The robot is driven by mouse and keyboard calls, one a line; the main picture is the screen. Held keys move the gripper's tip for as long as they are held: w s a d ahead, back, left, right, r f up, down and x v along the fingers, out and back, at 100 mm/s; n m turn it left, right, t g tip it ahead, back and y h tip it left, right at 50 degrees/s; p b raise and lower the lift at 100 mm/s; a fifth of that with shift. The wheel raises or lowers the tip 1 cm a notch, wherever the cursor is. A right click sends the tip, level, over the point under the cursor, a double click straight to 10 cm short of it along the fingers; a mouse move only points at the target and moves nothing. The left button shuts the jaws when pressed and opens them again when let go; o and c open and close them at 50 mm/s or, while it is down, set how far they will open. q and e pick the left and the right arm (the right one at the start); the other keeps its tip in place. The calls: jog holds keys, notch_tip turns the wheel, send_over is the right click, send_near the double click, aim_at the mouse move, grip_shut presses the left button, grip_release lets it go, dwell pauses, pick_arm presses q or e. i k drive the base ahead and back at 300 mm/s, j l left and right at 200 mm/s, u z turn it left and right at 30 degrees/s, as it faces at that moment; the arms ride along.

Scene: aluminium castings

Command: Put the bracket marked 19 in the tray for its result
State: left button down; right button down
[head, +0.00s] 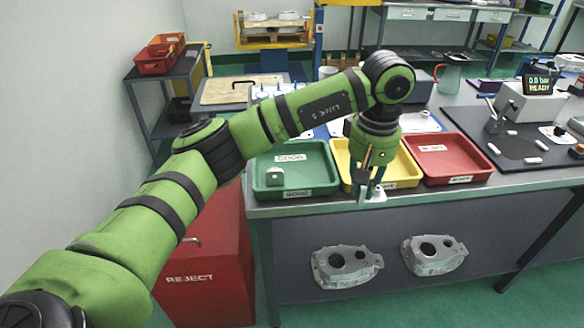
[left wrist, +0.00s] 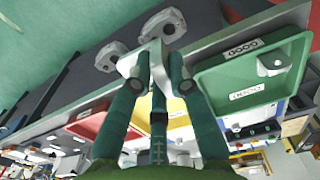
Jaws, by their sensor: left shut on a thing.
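My left gripper (head: 370,190) points down at the front of the yellow tray (head: 408,172), near the bench's front edge. It is shut on a pale grey metal bracket (head: 376,196), which also shows between the fingers in the left wrist view (left wrist: 157,62). No number is readable on the bracket. The green tray (head: 320,160) is left of the yellow one, is labelled GOOD and has a small bracket (head: 274,177) in it. The red tray (head: 470,155) on the right looks empty; its label is too small to read surely. My arm hides part of the yellow tray. My right gripper is out of view.
A red bin (head: 205,270) marked REJECT stands left of the bench. Two grey castings (head: 345,267) (head: 435,255) lie below the bench top. A grey jug (head: 449,78) stands behind the red tray.

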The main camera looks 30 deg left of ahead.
aim_at(312, 176)
jog(key=i+j, duration=0.7)
